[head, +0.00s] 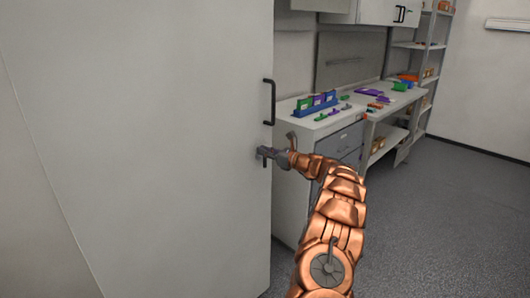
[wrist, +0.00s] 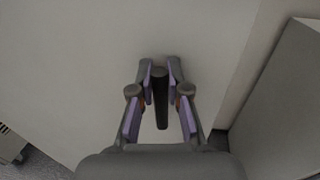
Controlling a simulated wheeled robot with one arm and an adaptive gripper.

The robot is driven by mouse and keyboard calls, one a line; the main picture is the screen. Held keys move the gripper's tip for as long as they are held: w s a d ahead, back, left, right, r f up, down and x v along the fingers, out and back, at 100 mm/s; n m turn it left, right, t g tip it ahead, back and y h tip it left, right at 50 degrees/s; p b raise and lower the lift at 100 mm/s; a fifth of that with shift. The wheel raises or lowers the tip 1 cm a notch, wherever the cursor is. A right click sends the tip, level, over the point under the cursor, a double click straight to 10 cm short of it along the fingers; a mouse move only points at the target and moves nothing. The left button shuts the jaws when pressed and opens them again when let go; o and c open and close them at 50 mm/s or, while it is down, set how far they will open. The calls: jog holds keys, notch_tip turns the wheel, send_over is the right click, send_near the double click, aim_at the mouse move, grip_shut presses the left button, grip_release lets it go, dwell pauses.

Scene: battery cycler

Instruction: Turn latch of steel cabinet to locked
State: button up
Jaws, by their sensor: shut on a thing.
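The steel cabinet (head: 150,130) is a large pale grey door face that fills the left of the head view. Its latch is a dark bar in the wrist view (wrist: 161,98), lying lengthwise up and down in that picture between my fingers. My gripper (head: 264,155) is at the door's right edge, below the door handle. In the wrist view my gripper (wrist: 160,80) has its purple-padded fingers closed around the latch. In the head view the gripper hides most of the latch, so its exact angle cannot be told there.
A black door handle (head: 270,102) stands out just above my gripper. To the right are a grey drawer unit (head: 343,145), a workbench with colourful parts (head: 372,92) and a shelf rack (head: 432,60). The grey floor (head: 440,220) is open at right.

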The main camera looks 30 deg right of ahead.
aim_at(253, 159)
jog(key=shift+b, duration=0.35)
grip_shut()
jog(key=n+b, duration=0.1)
jog(key=a+n+b, duration=0.1)
jog(key=n+b, duration=0.2)
jog(key=b, duration=0.1)
jog(key=shift+s+a+f+g+h, duration=0.1)
jog(key=shift+a+f+g+h, duration=0.05)
jog(key=shift+f+g+h, duration=0.2)
jog(key=n+b, duration=0.3)
jog(key=n+h+b, duration=0.1)
jog(key=b, duration=0.1)
jog(key=shift+s+a+f, duration=0.1)
jog(key=shift+a+f, duration=0.25)
jog(key=shift+a, duration=0.05)
jog(key=n+b, duration=0.1)
jog(key=b, duration=0.1)
jog(key=n+b, duration=0.1)
jog(key=b, duration=0.1)
jog(key=f+n+h+b, duration=0.1)
jog(key=n+b, duration=0.1)
jog(key=shift+s+a, duration=0.1)
jog(key=shift+a, duration=0.25)
jog(key=n+b, duration=0.1)
jog(key=b, duration=0.1)
jog(key=n+h+b, duration=0.1)
jog(key=n+b, duration=0.1)
jog(key=b, duration=0.1)
jog(key=shift+f+n, duration=0.3)
